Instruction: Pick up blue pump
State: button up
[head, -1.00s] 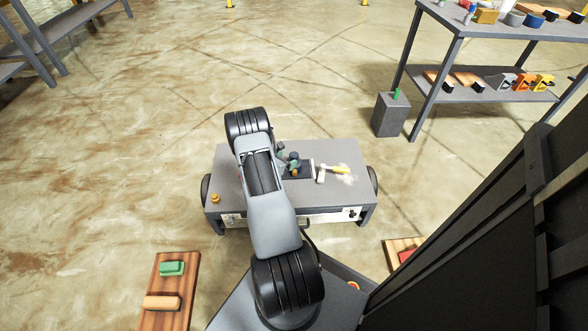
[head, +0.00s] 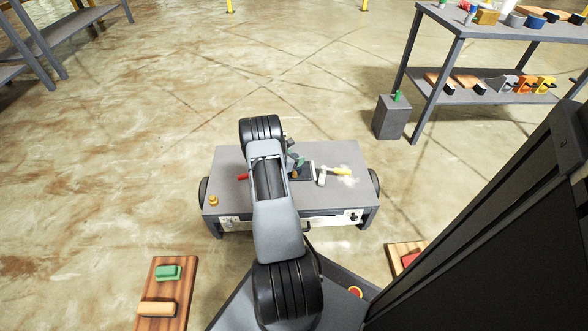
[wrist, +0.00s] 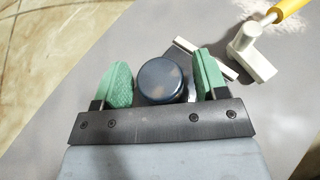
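A dark blue round-topped thing (wrist: 160,82), which I take to be the blue pump, sits between the two green finger pads of my gripper (wrist: 162,80) in the wrist view. The left pad is very close to it, and I cannot tell whether they touch. A narrow gap shows between it and the right pad. My gripper is open around it. In the head view my arm hides most of this spot; only green finger parts of my gripper (head: 298,163) show above the grey table (head: 228,185).
A white fitting (wrist: 250,57) lies right of the pump, beside a yellow-handled tool (head: 342,171) and pale powder. A dark tray (head: 306,175) is close to my gripper. A red item (head: 243,177) and a brass-coloured piece (head: 213,200) are on the table's left side.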

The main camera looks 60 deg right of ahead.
grip_shut()
dwell(0.4)
jog(key=shift+r, duration=0.1)
